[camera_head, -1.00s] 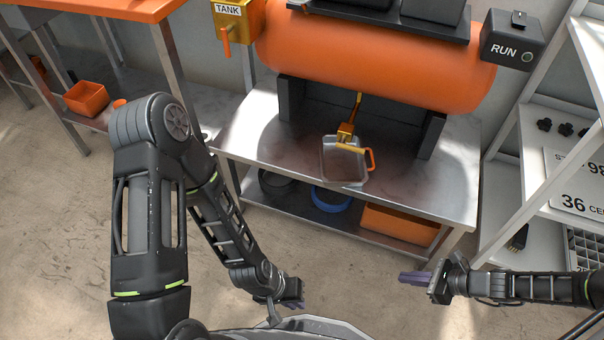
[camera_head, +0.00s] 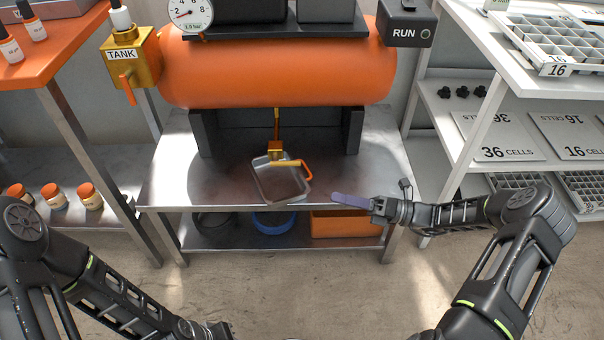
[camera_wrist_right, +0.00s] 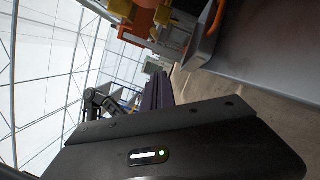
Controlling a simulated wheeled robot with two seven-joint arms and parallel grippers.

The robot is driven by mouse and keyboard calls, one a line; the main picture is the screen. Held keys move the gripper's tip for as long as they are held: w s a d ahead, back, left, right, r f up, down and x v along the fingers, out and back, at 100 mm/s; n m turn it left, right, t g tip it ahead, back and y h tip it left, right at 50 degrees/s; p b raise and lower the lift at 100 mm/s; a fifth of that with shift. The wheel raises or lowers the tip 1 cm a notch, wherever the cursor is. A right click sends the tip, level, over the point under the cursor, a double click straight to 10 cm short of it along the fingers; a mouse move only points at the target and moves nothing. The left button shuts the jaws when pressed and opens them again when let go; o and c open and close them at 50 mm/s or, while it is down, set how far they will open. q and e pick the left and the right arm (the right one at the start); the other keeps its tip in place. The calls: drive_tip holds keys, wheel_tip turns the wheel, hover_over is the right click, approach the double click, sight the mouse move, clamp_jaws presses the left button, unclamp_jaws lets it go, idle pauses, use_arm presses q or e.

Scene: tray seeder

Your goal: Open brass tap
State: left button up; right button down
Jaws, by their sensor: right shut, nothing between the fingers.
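The brass tap (camera_head: 276,146) hangs under the orange tank, above the steel bench. An orange handle (camera_head: 308,171) shows just right of its lower end. A shallow clear-grey tray (camera_head: 283,199) stands on the bench below it. My right gripper (camera_head: 336,198) is shut and empty, its purple fingers pointing left over the bench's front edge, right of the tray and apart from the tap. The fingers show edge-on in the right wrist view (camera_wrist_right: 158,92). My left gripper (camera_head: 217,331) is only partly seen at the bottom edge; its fingers are hidden.
The orange tank (camera_head: 270,75) spans the back between dark supports. A brass TANK valve (camera_head: 131,58) with an orange lever is at left, and a RUN box (camera_head: 406,22) at right. The bench's lower shelf holds a blue ring (camera_head: 273,222) and an orange bin (camera_head: 345,224). White shelving (camera_head: 500,110) stands right.

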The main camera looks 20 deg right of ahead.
drive_tip(key=w+a+r+b, duration=0.3)
drive_tip(key=w+a, duration=0.4)
drive_tip(key=a, duration=0.1)
drive_tip(key=shift+w+r, duration=0.25)
drive_tip(key=shift+w, duration=0.05)
drive_tip(key=shift+r, duration=0.1)
idle(0.4)
